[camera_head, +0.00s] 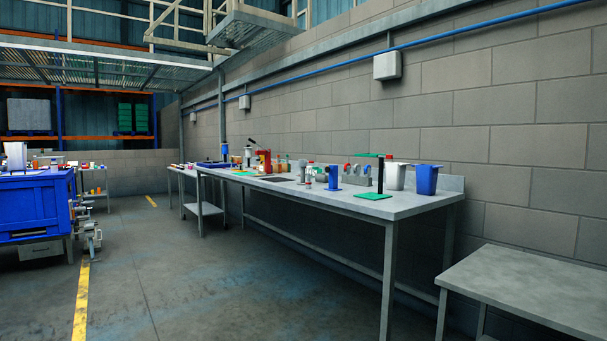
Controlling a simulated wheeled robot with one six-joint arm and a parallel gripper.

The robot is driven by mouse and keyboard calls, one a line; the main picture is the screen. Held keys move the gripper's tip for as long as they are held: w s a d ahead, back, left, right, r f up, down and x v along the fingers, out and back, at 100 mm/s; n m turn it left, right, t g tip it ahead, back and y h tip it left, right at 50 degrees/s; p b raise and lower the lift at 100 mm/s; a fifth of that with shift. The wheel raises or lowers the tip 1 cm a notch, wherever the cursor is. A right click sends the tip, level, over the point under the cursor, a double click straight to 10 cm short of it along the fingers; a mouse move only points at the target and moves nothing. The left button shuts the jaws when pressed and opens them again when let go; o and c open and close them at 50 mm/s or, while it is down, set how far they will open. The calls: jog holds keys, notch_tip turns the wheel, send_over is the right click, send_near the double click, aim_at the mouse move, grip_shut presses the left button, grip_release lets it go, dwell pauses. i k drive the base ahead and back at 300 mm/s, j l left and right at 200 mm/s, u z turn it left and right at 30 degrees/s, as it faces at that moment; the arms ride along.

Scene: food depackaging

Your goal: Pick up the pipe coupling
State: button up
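I cannot pick out the pipe coupling with certainty at this distance. Several small items stand close together on the long grey workbench (420,203), among them a short blue upright piece (333,179) and round grey and red pieces (347,170) behind it. Any of the small pieces there could be the coupling; they are too small to tell. My gripper is not in view.
A white bucket (396,177) and a blue bucket (426,181) stand at the workbench's right end, near a green-based stand (374,195). A lower bare table (525,285) is at bottom right. A blue crate (35,205) stands left. The floor between is clear.

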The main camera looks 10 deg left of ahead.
aim_at(302, 163)
jog(key=i+j+u, duration=0.15)
jog(key=i, duration=0.6)
jog(key=i+j+u, duration=0.2)
jog(key=i, duration=0.55)
